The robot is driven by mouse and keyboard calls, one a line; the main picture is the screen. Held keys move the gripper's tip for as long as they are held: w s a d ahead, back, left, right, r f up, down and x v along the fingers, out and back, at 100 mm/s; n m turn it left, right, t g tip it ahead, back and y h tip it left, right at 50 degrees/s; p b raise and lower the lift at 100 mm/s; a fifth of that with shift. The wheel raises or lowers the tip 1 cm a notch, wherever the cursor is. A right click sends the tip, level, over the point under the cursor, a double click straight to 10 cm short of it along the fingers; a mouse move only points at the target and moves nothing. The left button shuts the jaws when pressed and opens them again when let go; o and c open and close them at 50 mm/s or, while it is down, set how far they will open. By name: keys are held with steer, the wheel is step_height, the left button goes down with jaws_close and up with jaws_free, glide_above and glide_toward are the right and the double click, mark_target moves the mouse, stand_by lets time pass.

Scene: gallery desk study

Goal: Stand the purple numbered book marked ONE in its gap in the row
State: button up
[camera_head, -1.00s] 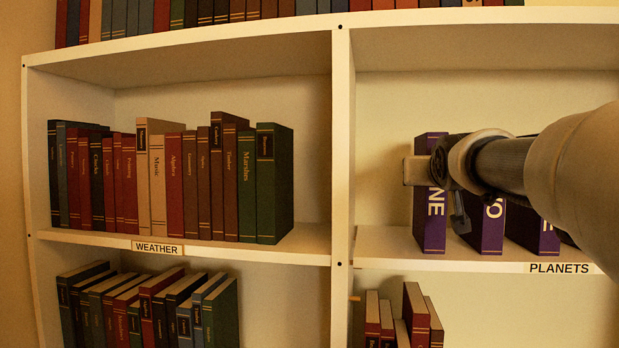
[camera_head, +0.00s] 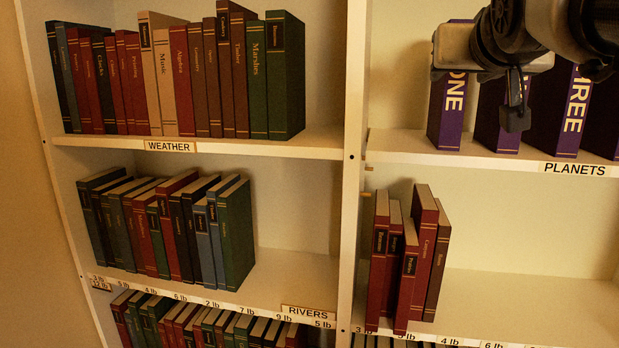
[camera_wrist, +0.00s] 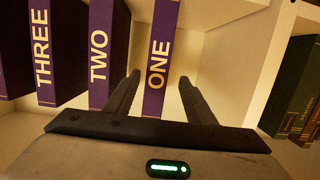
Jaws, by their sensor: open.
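The purple book marked ONE (camera_head: 452,110) stands upright on the PLANETS shelf, at the left end of a row of purple books. It stands to the left of the purple book TWO (camera_head: 497,130) and the purple book THREE (camera_head: 573,105). In the wrist view the spine of ONE (camera_wrist: 160,55) shows between the two fingers of my gripper (camera_wrist: 160,77). My gripper is open, with nothing held, in front of the row. In the head view my gripper (camera_head: 514,112) covers much of the spine of TWO and the top of ONE.
The PLANETS shelf (camera_head: 400,142) is bare between the upright divider (camera_head: 352,190) and ONE. Several red books (camera_head: 408,260) stand on the shelf below. The WEATHER row (camera_head: 190,75) fills much of the shelf to the left of the divider.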

steer(key=s+a+f+n+g+y, duration=0.1)
steer(key=s+a+f+g, duration=0.2)
steer(key=f, duration=0.9)
steer(key=s+a+f+n+g+y, duration=0.1)
steer(key=s+a+f+g, duration=0.2)
steer(key=s+f, duration=0.7)
steer(key=s+a+f+n+g+y, duration=0.1)
steer(key=s+a+f, duration=0.6)
steer(key=f, duration=0.7)
steer(key=g+y, duration=0.1)
steer(key=g, duration=0.1)
steer(key=shift+g, duration=0.3)
